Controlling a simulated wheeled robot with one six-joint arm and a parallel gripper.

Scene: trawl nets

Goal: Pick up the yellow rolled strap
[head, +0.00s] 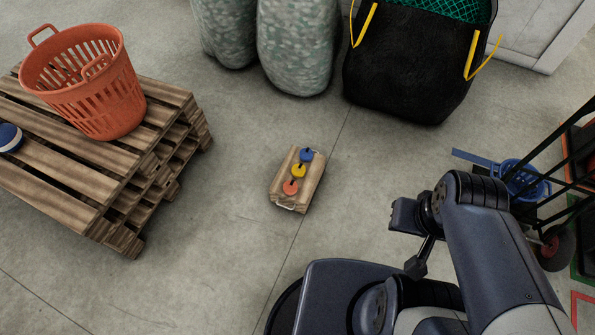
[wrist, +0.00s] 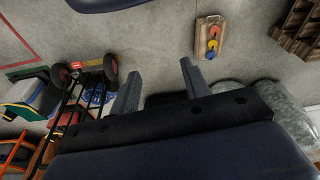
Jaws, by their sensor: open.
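The yellow rolled strap (head: 298,171) lies on a small wooden board (head: 277,196) on the floor, in the middle of a row between a blue roll (head: 307,155) and an orange-red roll (head: 290,187). In the wrist view the yellow strap (wrist: 213,44) is small, near the top right of centre, beyond my fingers. My gripper (wrist: 160,86) is open, with nothing between its two fingers, and well apart from the strap. In the head view my arm is at the lower right, to the right of the board; the fingertips are not clear there.
A wooden pallet (head: 60,190) with an orange basket (head: 95,100) stands at left. Grey-green sacks (head: 295,45) and a black bag with yellow handles (head: 410,65) stand behind the board. A hand truck (wrist: 112,70) and a blue basket (head: 522,180) are at right. Floor around the board is clear.

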